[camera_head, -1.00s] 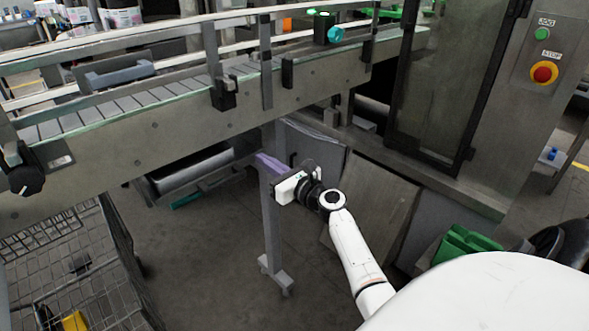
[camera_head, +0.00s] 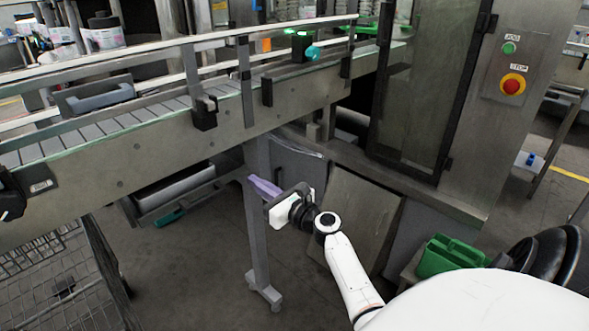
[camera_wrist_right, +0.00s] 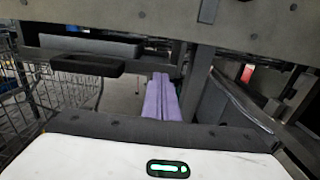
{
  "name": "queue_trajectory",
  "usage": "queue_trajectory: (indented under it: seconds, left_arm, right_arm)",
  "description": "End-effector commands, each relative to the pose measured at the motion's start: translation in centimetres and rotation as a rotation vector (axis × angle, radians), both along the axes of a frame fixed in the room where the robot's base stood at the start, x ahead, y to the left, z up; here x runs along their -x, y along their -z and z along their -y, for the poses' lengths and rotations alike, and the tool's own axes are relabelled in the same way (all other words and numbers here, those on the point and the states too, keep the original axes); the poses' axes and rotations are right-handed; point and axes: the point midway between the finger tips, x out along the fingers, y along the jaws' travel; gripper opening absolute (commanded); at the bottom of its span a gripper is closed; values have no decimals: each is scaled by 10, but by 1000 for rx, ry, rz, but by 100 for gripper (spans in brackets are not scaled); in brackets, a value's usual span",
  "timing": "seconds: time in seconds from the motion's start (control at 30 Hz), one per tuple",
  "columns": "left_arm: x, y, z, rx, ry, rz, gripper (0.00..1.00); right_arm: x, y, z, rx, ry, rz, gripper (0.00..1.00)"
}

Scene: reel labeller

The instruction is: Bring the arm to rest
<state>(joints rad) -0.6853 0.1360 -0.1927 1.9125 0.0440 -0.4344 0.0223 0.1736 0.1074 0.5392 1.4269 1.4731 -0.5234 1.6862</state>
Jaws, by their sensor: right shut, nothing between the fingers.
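My right arm reaches forward from the bottom right of the head view. Its gripper (camera_head: 262,187) has purple fingers and stands in the open space below the conveyor, by the conveyor's grey leg. The right wrist view shows the two purple fingers (camera_wrist_right: 161,97) lying together with nothing between them. My left gripper is not in the head view.
The conveyor (camera_head: 135,150) runs across above the gripper. A wire cart (camera_head: 60,275) stands at the lower left. A machine cabinet with a red stop button (camera_head: 512,86) stands at the right. A green container (camera_head: 450,256) is at the lower right.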

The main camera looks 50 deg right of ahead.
Motion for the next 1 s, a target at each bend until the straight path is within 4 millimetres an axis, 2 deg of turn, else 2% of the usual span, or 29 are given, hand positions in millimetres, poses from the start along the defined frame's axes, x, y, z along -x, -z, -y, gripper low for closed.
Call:
queue_trajectory:
  seconds: [0.03,0.2,0.4,0.57,0.83,0.93,1.0]
  left_arm:
    - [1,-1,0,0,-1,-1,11]
    - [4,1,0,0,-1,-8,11]
    - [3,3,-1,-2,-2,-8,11]
    - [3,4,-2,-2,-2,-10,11]
    - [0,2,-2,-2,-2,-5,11]
    - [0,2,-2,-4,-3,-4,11]
    - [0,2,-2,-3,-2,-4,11]
  right_arm:
    - [16,2,0,2,1,-5,0]
    - [55,3,-2,0,-1,-5,0]
    - [85,3,-3,-1,-2,-4,0]
    - [95,2,-2,-1,-1,-3,0]
    - [96,4,-4,13,-4,-10,0]
    - [98,21,-18,136,-33,-65,0]
    - [103,46,-39,328,-83,-140,0]
